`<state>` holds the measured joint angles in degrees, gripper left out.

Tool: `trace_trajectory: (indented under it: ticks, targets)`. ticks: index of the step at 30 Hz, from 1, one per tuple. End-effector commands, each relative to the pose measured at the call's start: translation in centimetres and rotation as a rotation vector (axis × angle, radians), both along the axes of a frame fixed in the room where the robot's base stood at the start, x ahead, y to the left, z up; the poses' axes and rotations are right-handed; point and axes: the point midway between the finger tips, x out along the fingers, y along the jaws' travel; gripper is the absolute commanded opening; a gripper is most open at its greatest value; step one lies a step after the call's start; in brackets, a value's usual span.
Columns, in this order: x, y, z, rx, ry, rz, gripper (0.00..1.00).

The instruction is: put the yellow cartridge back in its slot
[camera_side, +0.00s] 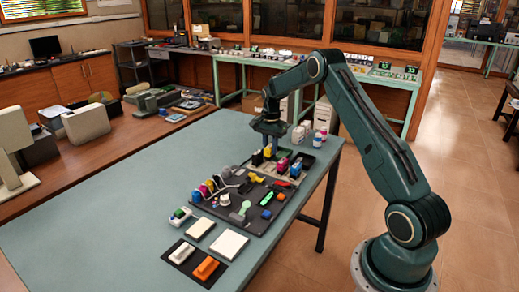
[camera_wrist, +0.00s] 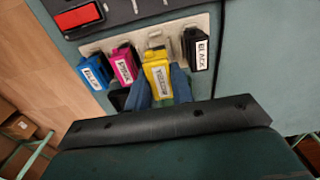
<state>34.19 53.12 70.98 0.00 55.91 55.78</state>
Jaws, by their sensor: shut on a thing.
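The yellow cartridge (camera_wrist: 158,74) is between the two bluish fingers of my gripper (camera_wrist: 160,92), which is shut on it. Its white label faces the wrist camera. It is over the pale rack (camera_wrist: 90,48), in line between the pink cartridge (camera_wrist: 123,65) and the black cartridge (camera_wrist: 196,49). I cannot tell whether its lower end is inside the slot. In the side view my gripper (camera_side: 269,143) points down over the rack, and a little of the yellow cartridge (camera_side: 268,152) shows below it.
The blue cartridge (camera_wrist: 95,72) stands at the rack's left end in the wrist view. A dark tool board (camera_side: 225,222) with several tools and parts lies in front of the rack. Small bottles (camera_side: 318,138) stand behind it. The table's left side (camera_side: 120,190) is clear.

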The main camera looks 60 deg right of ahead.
Motion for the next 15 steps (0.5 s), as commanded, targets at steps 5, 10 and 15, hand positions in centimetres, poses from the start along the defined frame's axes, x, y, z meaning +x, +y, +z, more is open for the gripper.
trace_trajectory:
  ticks: [5, 10, 15]
  targets:
    - [0.0, 0.0, -1.6, 0.001, 0.002, 0.0, 0.07]
    - [0.0, 0.0, -2.6, 0.001, 0.001, 0.0, 0.07]
    - [0.0, 0.0, -3.1, 0.0, 0.001, 0.0, 0.07]
